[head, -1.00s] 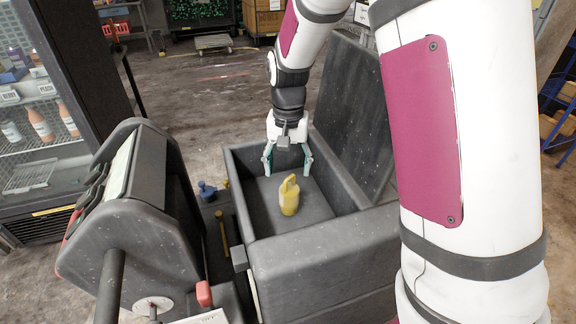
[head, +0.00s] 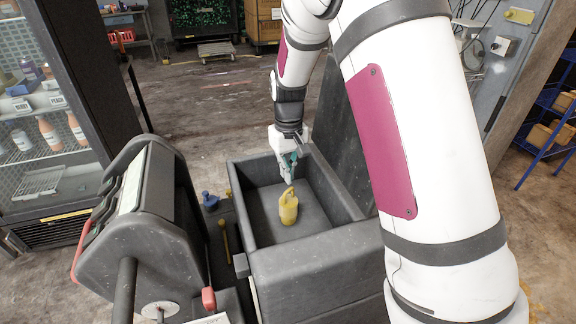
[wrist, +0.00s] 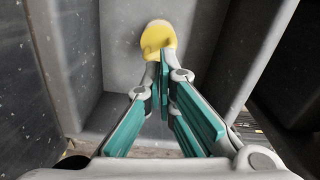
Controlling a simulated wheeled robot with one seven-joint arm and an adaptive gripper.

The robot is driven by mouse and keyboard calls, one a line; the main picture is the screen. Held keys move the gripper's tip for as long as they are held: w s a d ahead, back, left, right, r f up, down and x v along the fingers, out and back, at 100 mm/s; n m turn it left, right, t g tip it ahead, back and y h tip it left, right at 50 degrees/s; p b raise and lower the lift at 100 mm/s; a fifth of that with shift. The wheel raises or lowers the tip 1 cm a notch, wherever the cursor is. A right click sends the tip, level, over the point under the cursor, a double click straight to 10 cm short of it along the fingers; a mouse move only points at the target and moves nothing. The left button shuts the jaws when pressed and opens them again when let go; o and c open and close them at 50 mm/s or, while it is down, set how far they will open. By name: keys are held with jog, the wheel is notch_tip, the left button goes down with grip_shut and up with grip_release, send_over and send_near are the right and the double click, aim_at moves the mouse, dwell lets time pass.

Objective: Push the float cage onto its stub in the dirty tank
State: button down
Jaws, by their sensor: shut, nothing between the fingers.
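The yellow float cage (head: 288,208) stands upright on the floor of the dark grey dirty tank (head: 325,245), near its front left side. It also shows in the wrist view (wrist: 158,36), just beyond my fingertips. My gripper (head: 288,178) points down into the tank, above and just behind the cage. Its teal-padded fingers (wrist: 163,75) are shut with nothing between them. I cannot tell whether the tips touch the cage. The stub is not visible.
A dark grey machine (head: 160,220) with a red handle stands left of the tank. A blue fitting (head: 210,200) and a yellow-handled tool (head: 225,237) lie between them. A glass-front cabinet (head: 45,130) is at far left.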

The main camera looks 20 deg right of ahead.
jog(key=shift+f+b, duration=0.6)
jog(key=shift+f, duration=1.25)
jog(key=shift+f, duration=0.4)
jog(key=shift+r+p, duration=0.55)
jog(key=shift+r, duration=1)
notch_tip(320, 180, up, 12)
jog(key=shift+f, duration=0.15)
jog(key=shift+s, duration=0.1)
jog(key=n+p, duration=0.4)
jog(key=n, duration=0.5)
send_over(288, 190)
notch_tip(288, 190, down, 8)
jog(key=shift+d+r, duration=0.1)
jog(key=shift+r, duration=0.05)
jog(key=shift+f, duration=0.6)
jog(key=shift+f+b, duration=0.55)
jog(key=shift+f, duration=2)
